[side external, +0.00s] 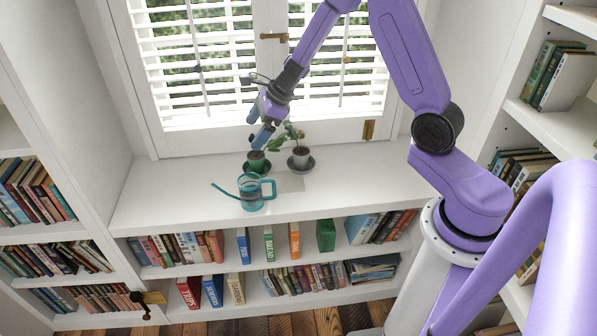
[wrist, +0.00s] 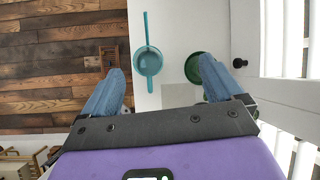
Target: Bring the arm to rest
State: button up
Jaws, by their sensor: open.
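My gripper (side external: 259,123) is open and empty, with its blue fingers pointing down above the white window shelf. In the wrist view my gripper (wrist: 162,65) shows its two fingers spread wide apart. A teal watering can (side external: 251,192) stands upright on the shelf, below and in front of the fingers; from above, the watering can (wrist: 148,64) appears between them. A plant in a green pot (side external: 256,161) stands on a green saucer behind the can, below my gripper. The green saucer (wrist: 190,66) is partly hidden by the right finger in the wrist view.
A second plant in a grey pot (side external: 300,157) stands to the right on a dark saucer. A pale square (side external: 289,183) lies on the shelf (side external: 345,182). Shuttered windows (side external: 205,65) are close behind my gripper. Bookcases flank both sides. The shelf's left end is clear.

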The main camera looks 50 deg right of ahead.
jog(key=s+a+r+n+g+y, duration=0.15)
jog(key=s+a+r+n, duration=0.25)
jog(key=s+a+n, duration=0.4)
jog(key=s+a+r+n+g, duration=0.3)
jog(key=s+a+n, duration=0.3)
jog(key=s+n, duration=0.4)
jog(key=s+d+r+n+h, duration=0.1)
jog(key=s+d+n+h, duration=0.1)
jog(key=s+n, duration=0.7)
jog(key=s+d+r+n+h, duration=0.2)
jog(key=s+d+n, duration=0.3)
jog(key=s+n, duration=0.5)
jog(key=shift+g+h, duration=0.35)
jog(key=shift+s+d+r+n, duration=0.1)
jog(key=shift+s+d+n, duration=0.15)
jog(key=shift+n, duration=0.25)
jog(key=shift+c, duration=0.2)
jog(key=shift+w, duration=0.1)
